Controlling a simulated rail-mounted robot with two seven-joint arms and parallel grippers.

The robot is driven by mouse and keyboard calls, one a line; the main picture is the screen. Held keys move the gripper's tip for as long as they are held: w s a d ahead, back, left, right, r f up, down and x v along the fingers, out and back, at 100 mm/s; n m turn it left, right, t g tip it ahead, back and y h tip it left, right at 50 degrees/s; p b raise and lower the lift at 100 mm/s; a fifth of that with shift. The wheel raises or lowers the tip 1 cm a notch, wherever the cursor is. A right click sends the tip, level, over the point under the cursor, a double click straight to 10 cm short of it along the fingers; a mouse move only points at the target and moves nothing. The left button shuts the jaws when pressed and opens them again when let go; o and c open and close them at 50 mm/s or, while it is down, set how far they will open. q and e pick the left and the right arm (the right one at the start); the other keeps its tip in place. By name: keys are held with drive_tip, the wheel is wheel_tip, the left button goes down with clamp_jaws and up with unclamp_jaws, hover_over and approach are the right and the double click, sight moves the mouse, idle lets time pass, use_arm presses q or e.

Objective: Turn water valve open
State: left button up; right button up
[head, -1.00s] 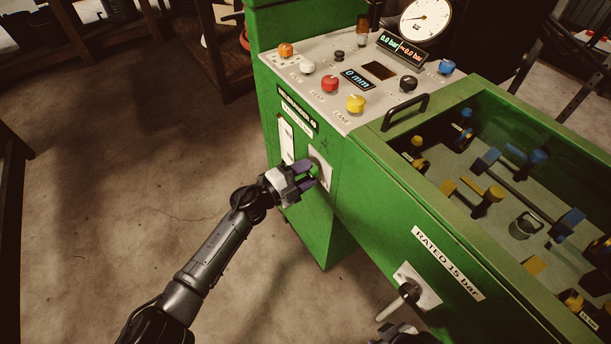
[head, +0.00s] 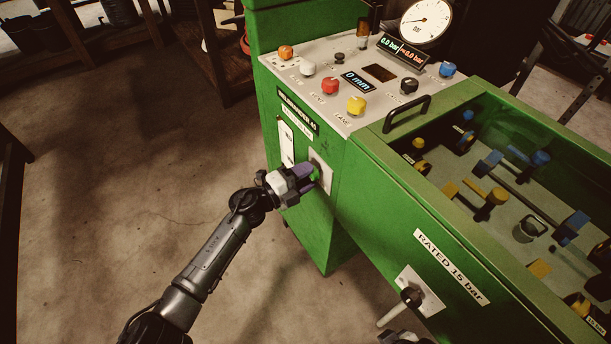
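A small green knob (head: 315,174) sits on a pale plate (head: 321,166) on the left side of the green machine. My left gripper (head: 307,177) is at this knob, its purple fingers closed together around it. The fingers hide part of the knob. A lever valve with a dark hub (head: 411,296) and a light handle (head: 390,314) is on another pale plate on the front panel, below the "RATED 15 bar" label. The handle points down and left. My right gripper (head: 402,338) is only partly in view at the bottom edge, below the lever; its fingers cannot be made out.
The control panel (head: 322,99) on top carries several coloured knobs, a "0 mm" display and a round gauge (head: 425,20). A black bar handle (head: 406,113) and an open-topped bay (head: 470,215) with fittings are at right. The floor (head: 110,200) at left is clear.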

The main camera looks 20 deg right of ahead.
use_arm(q)
drive_tip(key=o, duration=0.4)
drive_tip(key=shift+o, duration=0.2)
drive_tip(key=p+v, duration=0.5)
drive_tip(key=v, duration=0.8)
drive_tip(key=shift+a, duration=0.45)
